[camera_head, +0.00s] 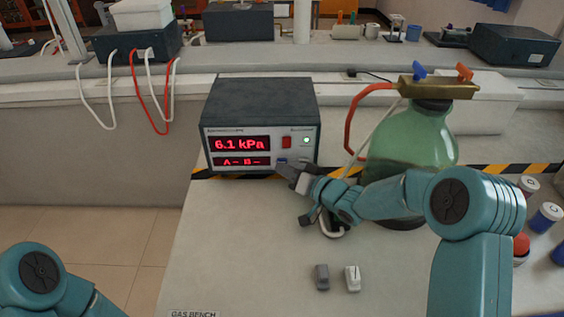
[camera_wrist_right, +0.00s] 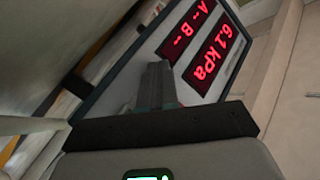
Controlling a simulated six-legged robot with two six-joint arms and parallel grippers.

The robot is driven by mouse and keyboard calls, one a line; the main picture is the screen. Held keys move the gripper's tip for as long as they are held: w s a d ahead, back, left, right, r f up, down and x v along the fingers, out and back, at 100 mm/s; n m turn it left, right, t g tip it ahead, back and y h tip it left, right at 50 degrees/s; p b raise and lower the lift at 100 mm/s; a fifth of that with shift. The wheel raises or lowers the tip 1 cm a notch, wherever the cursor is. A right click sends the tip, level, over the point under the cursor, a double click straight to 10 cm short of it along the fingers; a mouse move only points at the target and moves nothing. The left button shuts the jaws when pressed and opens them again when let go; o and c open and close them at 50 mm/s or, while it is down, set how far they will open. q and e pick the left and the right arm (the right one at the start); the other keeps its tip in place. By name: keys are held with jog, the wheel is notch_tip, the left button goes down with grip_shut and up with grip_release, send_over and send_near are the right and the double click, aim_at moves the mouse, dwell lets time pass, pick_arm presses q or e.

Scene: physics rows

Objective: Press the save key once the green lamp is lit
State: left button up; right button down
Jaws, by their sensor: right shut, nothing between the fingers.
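The pressure meter (camera_head: 262,105) is a dark box with a pale front on the bench. Its red displays read "6.1 kPa" and "A-- B--"; they also show in the right wrist view (camera_wrist_right: 212,58). My left gripper is out of view.
A green glass bottle (camera_head: 412,140) with a brass valve bar (camera_head: 437,90) stands right of the meter, behind my right arm. Two small clips (camera_head: 322,277) (camera_head: 353,278) lie on the bench front. The bench left of them is clear.

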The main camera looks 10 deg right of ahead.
jog(key=shift+w+d+r, duration=0.2)
jog(key=shift+w+r, duration=0.1)
jog(key=shift+r, duration=0.05)
dwell(0.7)
jog(key=shift+s+a+f, duration=0.2)
jog(key=shift+s+f, duration=0.05)
jog(key=shift+s, duration=0.5)
jog(key=shift+w, duration=0.1)
